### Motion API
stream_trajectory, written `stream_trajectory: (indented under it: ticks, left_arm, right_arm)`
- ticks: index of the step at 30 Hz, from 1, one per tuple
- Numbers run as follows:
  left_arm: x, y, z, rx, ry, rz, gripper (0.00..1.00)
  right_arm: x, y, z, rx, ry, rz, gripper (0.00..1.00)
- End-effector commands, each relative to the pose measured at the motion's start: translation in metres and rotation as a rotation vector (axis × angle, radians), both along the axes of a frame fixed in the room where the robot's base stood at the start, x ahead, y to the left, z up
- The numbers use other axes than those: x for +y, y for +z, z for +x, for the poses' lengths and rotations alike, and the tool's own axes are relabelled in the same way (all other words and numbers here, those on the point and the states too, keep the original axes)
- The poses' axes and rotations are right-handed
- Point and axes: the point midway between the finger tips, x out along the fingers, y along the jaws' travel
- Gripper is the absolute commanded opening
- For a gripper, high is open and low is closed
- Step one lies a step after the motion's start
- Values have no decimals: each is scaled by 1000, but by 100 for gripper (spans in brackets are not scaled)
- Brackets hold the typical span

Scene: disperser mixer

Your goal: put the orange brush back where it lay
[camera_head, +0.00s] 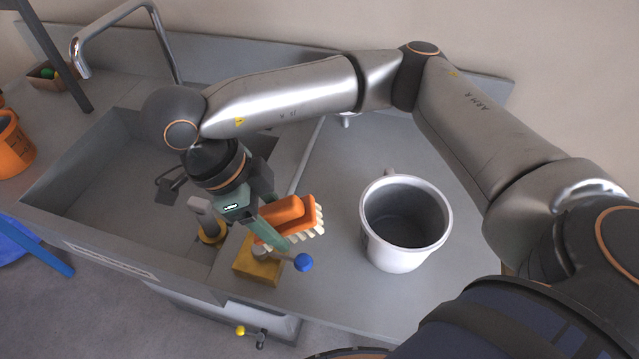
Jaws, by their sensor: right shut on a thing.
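The orange brush (290,213) with pale bristles is in the jaws of my right gripper (277,238). Its bristles face right and down. The green finger in front hides part of the brush. The brush shows just above and behind a yellow block (252,270) at the front of the counter; I cannot tell whether they touch. My left gripper is not in view.
A white pot (389,255) stands on the counter (335,283) right of the brush. A blue-knobbed lever (303,262) is by the yellow block. The sink basin (85,185) and curved tap (120,15) are left. An orange bucket (12,150) is far left.

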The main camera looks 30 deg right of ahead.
Motion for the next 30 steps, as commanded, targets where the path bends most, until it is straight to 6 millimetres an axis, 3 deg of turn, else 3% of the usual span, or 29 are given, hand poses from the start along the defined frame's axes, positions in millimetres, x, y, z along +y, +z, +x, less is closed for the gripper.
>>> stream_trajectory:
  ticks: [6, 13, 20, 30]
  left_arm:
    - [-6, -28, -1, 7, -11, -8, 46]
    - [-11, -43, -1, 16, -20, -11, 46]
    - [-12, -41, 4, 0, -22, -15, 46]
    - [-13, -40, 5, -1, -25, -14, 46]
  right_arm:
    - [-34, -6, 19, -160, -372, 196, 0]
    - [-75, 0, 35, -323, -665, 285, 0]
    - [-97, 0, 48, -374, -765, 302, 0]
    - [-141, -34, 114, -372, -763, 301, 0]
